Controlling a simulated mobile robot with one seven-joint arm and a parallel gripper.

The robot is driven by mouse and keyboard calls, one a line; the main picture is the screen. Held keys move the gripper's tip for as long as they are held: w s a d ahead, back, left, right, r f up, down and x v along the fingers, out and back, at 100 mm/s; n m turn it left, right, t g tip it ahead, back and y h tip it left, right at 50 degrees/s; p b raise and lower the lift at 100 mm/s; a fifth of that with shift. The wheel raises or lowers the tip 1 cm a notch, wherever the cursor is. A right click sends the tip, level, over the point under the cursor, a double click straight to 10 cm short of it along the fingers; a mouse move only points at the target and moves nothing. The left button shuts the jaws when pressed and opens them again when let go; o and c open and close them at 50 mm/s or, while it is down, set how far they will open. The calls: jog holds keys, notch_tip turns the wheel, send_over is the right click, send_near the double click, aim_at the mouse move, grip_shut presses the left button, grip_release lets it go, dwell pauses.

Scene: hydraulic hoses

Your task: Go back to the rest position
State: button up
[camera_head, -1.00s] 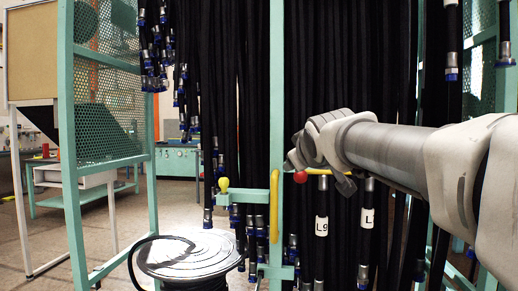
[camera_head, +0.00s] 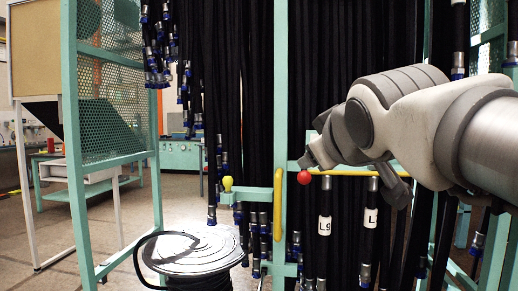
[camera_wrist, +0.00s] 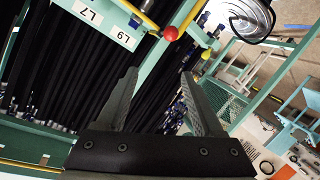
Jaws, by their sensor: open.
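My gripper (camera_wrist: 160,95) shows in the wrist view with its two dark fingers apart and nothing between them. In the head view my arm reaches in from the right, and its end stands in front of the hose rack, by the red ball (camera_head: 304,177). The fingers are mostly hidden there. The red ball also shows in the wrist view (camera_wrist: 171,33), beyond the fingertips. Black hoses (camera_head: 335,120) hang behind my arm, and one carries a white label L9 (camera_head: 324,226).
The teal rack post (camera_head: 279,110) with a yellow handle (camera_head: 277,205) stands left of my arm. A yellow knob (camera_head: 227,183) is on a teal bracket. A round coiled-hose stand (camera_head: 195,252) is at lower left. Open floor (camera_head: 60,235) lies further left.

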jog(key=s+d+f+m+g, duration=0.1)
jog(key=s+f+m+g, duration=0.15)
jog(key=s+f, duration=0.55)
jog(key=s+f+m+g, duration=0.2)
jog(key=s+f+g, duration=0.15)
jog(key=f, duration=0.95)
jog(key=s+d+f+m+g, duration=0.1)
jog(key=s+f+m+g, duration=0.3)
jog(key=f, duration=0.6)
notch_tip(320, 180, up, 20)
jog(key=s+n+p, duration=0.1)
jog(key=n+p, duration=0.1)
jog(key=p, duration=1.8)
jog(key=shift+t, duration=0.3)
